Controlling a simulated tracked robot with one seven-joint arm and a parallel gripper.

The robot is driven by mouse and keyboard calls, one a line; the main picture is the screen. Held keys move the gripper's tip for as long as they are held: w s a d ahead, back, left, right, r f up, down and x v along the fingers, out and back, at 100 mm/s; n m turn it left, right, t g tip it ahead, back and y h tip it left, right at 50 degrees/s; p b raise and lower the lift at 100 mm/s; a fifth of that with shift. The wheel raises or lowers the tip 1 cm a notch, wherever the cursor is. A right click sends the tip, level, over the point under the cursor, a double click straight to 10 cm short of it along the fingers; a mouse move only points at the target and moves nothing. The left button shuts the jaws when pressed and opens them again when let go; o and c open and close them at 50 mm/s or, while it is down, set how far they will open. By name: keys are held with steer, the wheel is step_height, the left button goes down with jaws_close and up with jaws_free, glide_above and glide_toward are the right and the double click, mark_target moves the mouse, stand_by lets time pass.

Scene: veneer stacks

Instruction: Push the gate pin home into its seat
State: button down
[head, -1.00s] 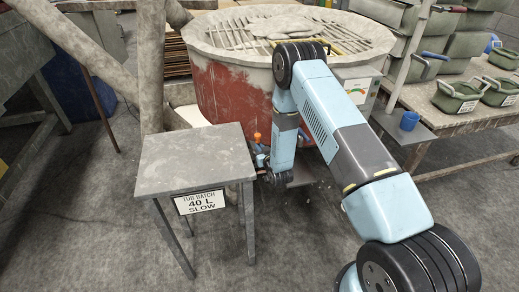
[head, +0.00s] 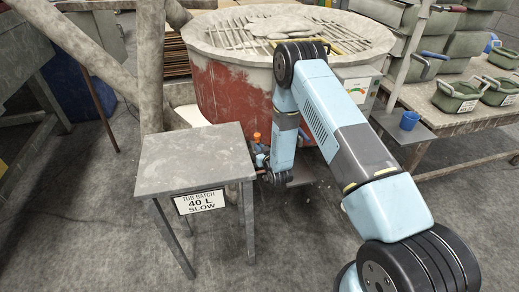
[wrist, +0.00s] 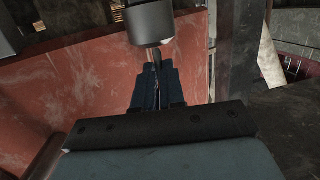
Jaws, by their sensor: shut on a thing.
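The red mixing tub (head: 225,92) stands beyond my arm in the head view, its red side dusty and pale at the rim. My gripper (wrist: 156,88) is low beside the tub. In the wrist view its blue-grey fingers are shut on a slim part below a dark cylinder (wrist: 150,22) with a paler lower band. This looks to be the gate pin, but I cannot be sure. In the head view a small orange knob (head: 257,136) shows by the gripper end. The pin's seat cannot be made out, and my arm hides part of the tub's side.
A grey table (head: 195,158) with a "TUB BATCH 40 L SLOW" sign (head: 200,201) stands close left of my gripper. Open floor (head: 300,245) lies in front.

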steer(key=shift+f, duration=1.05)
stand_by(0.4)
steer(key=c, duration=1.1)
jaws_free()
steer(key=shift+d, duration=0.15)
steer(key=shift+c, duration=0.2)
steer(key=v, duration=1.3)
steer(key=shift+s, duration=0.35)
